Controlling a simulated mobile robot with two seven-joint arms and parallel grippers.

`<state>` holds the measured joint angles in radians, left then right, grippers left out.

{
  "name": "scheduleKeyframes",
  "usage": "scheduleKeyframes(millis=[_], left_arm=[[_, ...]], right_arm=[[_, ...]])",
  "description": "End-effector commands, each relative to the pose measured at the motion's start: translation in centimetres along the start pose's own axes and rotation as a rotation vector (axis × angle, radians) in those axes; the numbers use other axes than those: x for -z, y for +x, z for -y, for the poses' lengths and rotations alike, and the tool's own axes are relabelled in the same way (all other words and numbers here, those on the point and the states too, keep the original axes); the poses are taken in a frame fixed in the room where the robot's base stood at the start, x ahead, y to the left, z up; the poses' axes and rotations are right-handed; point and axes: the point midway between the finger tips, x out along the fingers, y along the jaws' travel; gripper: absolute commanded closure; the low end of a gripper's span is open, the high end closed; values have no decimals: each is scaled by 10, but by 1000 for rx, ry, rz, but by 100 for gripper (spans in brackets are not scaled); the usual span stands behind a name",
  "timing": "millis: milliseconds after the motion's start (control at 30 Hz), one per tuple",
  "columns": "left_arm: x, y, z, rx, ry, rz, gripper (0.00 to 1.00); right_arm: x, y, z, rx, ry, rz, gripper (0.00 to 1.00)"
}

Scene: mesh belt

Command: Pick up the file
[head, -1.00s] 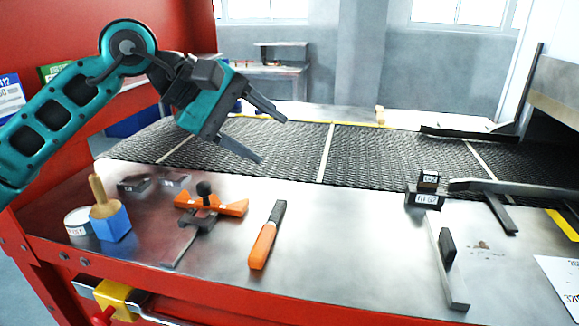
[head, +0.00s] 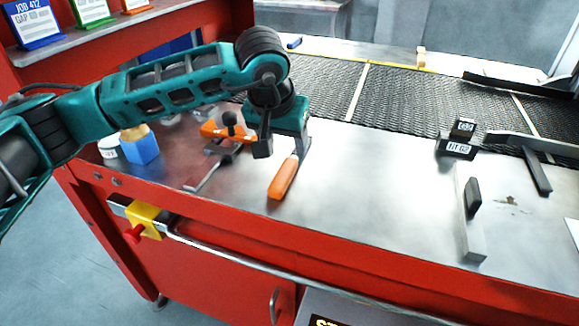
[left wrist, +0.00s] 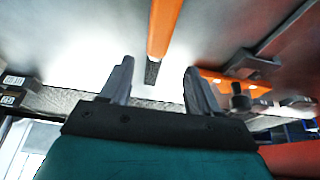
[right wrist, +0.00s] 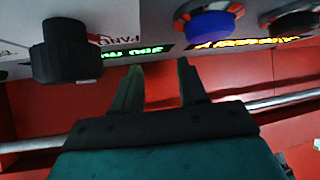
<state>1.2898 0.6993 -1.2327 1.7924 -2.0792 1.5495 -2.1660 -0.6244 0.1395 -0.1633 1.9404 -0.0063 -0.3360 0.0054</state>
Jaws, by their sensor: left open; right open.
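The file (head: 283,178) has an orange handle and a short dark end. It lies on the metal bench top, its handle towards the front edge. My left gripper (head: 284,150) is over the file's dark end and partly hides it. In the left wrist view the file (left wrist: 164,30) points between the two spread fingers of that gripper (left wrist: 158,80), its dark end near the fingertips. That gripper is open and holds nothing; contact cannot be told. My right gripper (right wrist: 158,78) shows only in its wrist view, open and empty, facing a control panel.
Labelled dark blocks (head: 457,149) and a steel bar (head: 472,235) lie right. The mesh belt (head: 400,95) runs behind. Bench between file and bar is clear.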

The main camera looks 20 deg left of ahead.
Motion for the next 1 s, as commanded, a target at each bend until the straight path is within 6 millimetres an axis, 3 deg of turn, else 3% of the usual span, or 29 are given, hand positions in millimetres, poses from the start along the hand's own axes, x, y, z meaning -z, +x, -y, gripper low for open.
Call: scheduleKeyframes(millis=[400,700,1000], left_arm=[[-5,49,-5,-1,-2,2,38],[-5,56,-5,-2,0,0,38],[-5,55,-5,-2,-1,0,65]], right_arm=[[5,-3,0,0,0,-1,57],[4,-3,-1,0,-3,0,57],[4,-3,-1,0,-4,0,57]])
